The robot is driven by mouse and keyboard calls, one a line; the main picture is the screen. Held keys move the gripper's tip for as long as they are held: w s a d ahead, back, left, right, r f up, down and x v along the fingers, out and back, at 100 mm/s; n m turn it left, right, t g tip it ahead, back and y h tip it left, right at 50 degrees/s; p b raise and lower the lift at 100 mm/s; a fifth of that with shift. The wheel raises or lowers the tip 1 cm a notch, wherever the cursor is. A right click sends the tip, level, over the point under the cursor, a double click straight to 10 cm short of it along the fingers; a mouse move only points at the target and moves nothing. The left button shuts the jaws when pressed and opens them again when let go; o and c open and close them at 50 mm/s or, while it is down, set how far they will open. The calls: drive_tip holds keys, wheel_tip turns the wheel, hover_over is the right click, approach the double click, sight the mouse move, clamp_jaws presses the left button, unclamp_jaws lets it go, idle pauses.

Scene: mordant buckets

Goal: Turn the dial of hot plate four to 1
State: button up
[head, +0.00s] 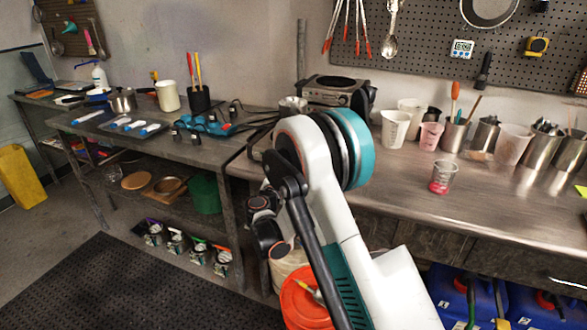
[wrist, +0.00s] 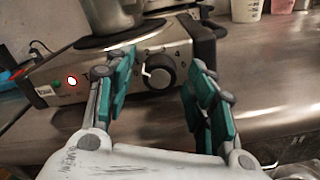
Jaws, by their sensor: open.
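A steel hot plate (wrist: 95,62) fills the upper left of the wrist view, with a round black dial (wrist: 163,72) on its front panel. A red light (wrist: 72,80) glows left of the dial. A small label (wrist: 45,90) is unreadable, so I cannot confirm the plate's number. My gripper (wrist: 159,70) is open, its teal fingers left and right of the dial in the picture. I cannot tell whether they touch it. In the head view my arm hides the gripper and dial.
A metal pot (wrist: 112,12) stands on the hot plate. Another hot plate (head: 335,92) stands by the wall. Cups, including a white one (head: 395,130), stand to the right. Bare steel counter (wrist: 265,75) lies right of the gripper.

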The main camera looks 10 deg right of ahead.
drive_tip(key=v, duration=1.1)
drive_tip(key=shift+s+a, duration=0.2)
drive_tip(key=shift+s, duration=0.05)
drive_tip(key=s+d+r+m+g+y, duration=0.4)
drive_tip(key=s+d+r+m+g, duration=0.2)
drive_tip(key=s+d+r+m, duration=0.7)
drive_tip(key=s+a+f+m+y, duration=0.1)
drive_tip(key=s+a+m+y, duration=0.1)
drive_tip(key=s, duration=0.6)
drive_tip(key=s+a+f+m+g+y, duration=0.1)
drive_tip(key=s+a+m+y, duration=0.1)
drive_tip(key=s+m, duration=0.3)
drive_tip(key=s+a+f+m+y, duration=0.1)
drive_tip(key=s+a+m+y, duration=0.1)
drive_tip(key=s, duration=0.9)
drive_tip(key=shift+s+f+m+y, duration=0.3)
drive_tip(key=shift+s+m, duration=0.1)
drive_tip(key=shift+m, duration=0.5)
